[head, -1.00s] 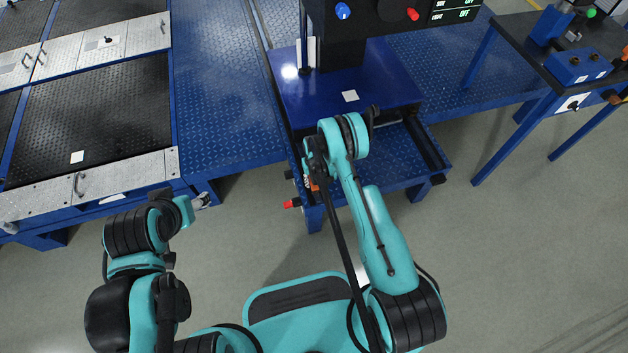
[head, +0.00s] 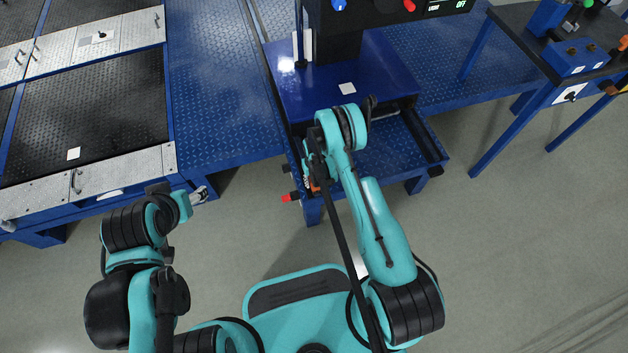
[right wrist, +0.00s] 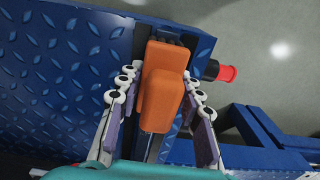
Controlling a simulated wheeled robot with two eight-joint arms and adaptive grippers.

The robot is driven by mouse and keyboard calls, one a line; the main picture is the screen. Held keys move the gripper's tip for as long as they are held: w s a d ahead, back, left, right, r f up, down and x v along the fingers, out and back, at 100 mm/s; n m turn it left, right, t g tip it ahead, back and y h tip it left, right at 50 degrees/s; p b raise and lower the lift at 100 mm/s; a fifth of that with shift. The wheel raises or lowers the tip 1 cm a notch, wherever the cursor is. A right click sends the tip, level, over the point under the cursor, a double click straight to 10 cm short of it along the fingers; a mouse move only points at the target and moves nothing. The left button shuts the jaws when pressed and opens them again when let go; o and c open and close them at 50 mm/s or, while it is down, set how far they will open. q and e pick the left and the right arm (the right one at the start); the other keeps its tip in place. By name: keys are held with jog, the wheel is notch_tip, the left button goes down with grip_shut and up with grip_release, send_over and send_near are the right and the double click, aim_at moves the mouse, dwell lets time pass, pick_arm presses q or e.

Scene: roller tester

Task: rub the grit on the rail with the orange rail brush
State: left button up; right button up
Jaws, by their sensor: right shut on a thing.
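The orange rail brush (right wrist: 163,88) fills the middle of the right wrist view, with a dark strip at its far end. My right gripper (right wrist: 157,74) is shut on it, one finger on each side. In the head view the brush shows only as a small orange patch (head: 312,184) beside my right arm, which hides most of that gripper. My left gripper (head: 199,195) is at the left, near the front edge of the bench, apart from the brush. Its jaws are too small to read. I cannot make out the rail's grit in either view.
A blue diamond-plate surface (right wrist: 62,75) lies left of the brush. A red-tipped knob (right wrist: 226,73) sticks out to its right. In the head view a blue stand (head: 340,85) with an open lower bay is ahead. A blue table (head: 530,90) stands right. Grey floor is free between.

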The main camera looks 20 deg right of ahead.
jog(key=shift+r+p, duration=1.2)
jog(key=shift+r, duration=1.75)
